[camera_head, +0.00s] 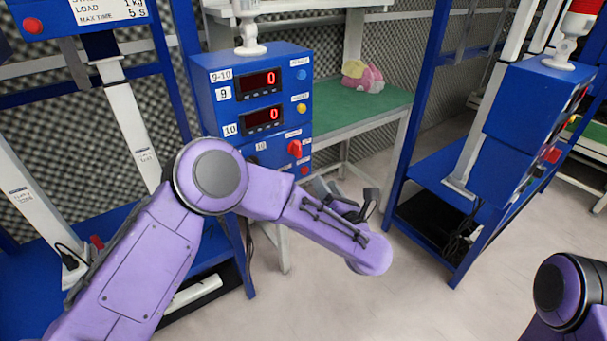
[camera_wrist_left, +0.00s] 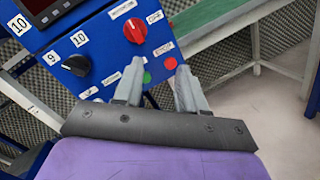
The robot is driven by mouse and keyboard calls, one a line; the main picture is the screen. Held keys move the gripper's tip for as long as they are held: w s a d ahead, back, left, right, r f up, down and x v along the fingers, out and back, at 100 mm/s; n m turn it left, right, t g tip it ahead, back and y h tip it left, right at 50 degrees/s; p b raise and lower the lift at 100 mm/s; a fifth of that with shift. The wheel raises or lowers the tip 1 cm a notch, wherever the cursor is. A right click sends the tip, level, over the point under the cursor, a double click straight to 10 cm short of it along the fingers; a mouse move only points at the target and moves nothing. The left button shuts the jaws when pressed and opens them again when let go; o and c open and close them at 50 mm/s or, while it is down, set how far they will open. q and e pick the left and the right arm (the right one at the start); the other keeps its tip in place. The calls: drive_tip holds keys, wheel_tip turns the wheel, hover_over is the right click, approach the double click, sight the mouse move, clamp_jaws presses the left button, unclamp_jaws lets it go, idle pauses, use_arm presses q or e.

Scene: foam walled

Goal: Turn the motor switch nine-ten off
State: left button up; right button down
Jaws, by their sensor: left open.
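The blue control box (camera_head: 215,112) labelled 9-10 has two red digital displays reading 0. A red rotary knob (camera_head: 294,149) is on its lower right; it also shows in the left wrist view (camera_wrist_left: 135,30). My right gripper is out of view.
A green-topped table (camera_head: 385,101) with a pink and yellow item (camera_head: 362,76) stands right of the box. Another blue box (camera_head: 520,125) on a blue frame (camera_head: 425,145) is at the right. Floor between the frames is clear.

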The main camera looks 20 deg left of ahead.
sight(300, 146)
use_arm(q)
wheel_tip(300, 146, up, 6)
drive_tip(key=n+g+y, duration=0.3)
drive_tip(key=n+g, duration=0.1)
drive_tip(key=n, duration=0.7)
drive_tip(key=shift+m, duration=0.4)
drive_tip(key=x, duration=1)
drive_tip(key=shift+w+f, duration=0.1)
drive_tip(key=shift+w, duration=0.2)
clamp_jaws()
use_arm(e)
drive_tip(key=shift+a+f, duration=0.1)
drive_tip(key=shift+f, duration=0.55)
